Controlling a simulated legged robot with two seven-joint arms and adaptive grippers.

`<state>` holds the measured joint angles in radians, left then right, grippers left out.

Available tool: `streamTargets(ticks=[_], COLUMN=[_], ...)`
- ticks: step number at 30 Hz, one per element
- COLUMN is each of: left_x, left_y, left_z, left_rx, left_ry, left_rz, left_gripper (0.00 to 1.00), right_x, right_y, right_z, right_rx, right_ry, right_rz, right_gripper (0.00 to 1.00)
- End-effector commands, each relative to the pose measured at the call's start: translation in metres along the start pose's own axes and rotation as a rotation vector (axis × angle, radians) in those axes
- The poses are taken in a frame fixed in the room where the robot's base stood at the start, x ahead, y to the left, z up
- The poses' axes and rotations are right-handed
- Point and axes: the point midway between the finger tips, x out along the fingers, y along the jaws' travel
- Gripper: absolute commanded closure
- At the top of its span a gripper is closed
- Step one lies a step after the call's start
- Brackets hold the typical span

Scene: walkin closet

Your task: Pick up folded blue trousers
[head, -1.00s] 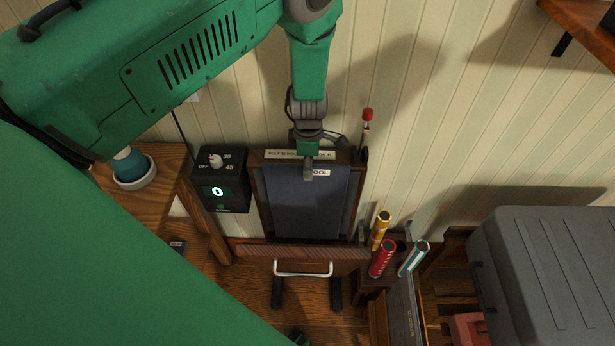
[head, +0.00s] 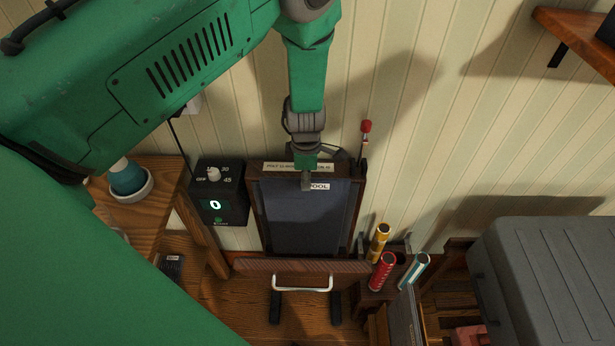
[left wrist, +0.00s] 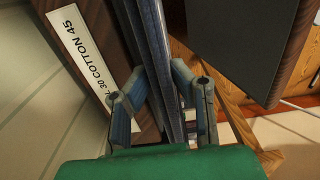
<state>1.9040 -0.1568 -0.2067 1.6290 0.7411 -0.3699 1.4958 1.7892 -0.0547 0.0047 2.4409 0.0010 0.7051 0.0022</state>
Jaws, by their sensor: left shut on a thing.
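The folded blue trousers (head: 303,222) hang flat and upright in the dark wooden trouser press (head: 254,215). My left gripper (head: 306,183) is at the top edge of the trousers, in front of the press. In the left wrist view, the fingers of the left gripper (left wrist: 172,105) are on either side of the thin dark blue edge of the trousers (left wrist: 156,40) and shut on it. A paper label reading "COTTON 45" (left wrist: 85,65) is on the wooden board beside the fingers. My right gripper is not in view.
A black timer box (head: 218,190) stands left of the press. A wooden flap with a white handle (head: 302,288) is below it. Red, yellow and blue-striped tubes (head: 381,270) stand at the right, beside a grey case (head: 550,275). A red-tipped stick (head: 365,140) rises at the press's right.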

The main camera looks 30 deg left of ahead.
Motion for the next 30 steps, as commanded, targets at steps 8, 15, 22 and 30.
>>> streamTargets(ticks=[8, 15, 22, 30], left_x=[0.000, -0.017, -0.048, -0.103], left_y=[-0.021, -0.023, -0.023, -0.023], left_z=[0.000, 0.001, 0.001, 0.001], left_rx=[0.001, 0.002, 0.001, 0.002], left_ry=[0.000, -0.001, -0.001, -0.001], left_rz=[0.001, 0.004, 0.006, 0.006], left_gripper=[1.00, 1.00, 1.00, 1.00], right_x=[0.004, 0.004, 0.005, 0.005], right_y=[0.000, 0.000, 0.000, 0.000], right_z=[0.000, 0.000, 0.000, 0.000], right_rx=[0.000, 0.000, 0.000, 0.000], right_ry=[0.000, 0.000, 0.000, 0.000], right_rz=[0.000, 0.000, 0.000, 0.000], right_gripper=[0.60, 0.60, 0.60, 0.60])
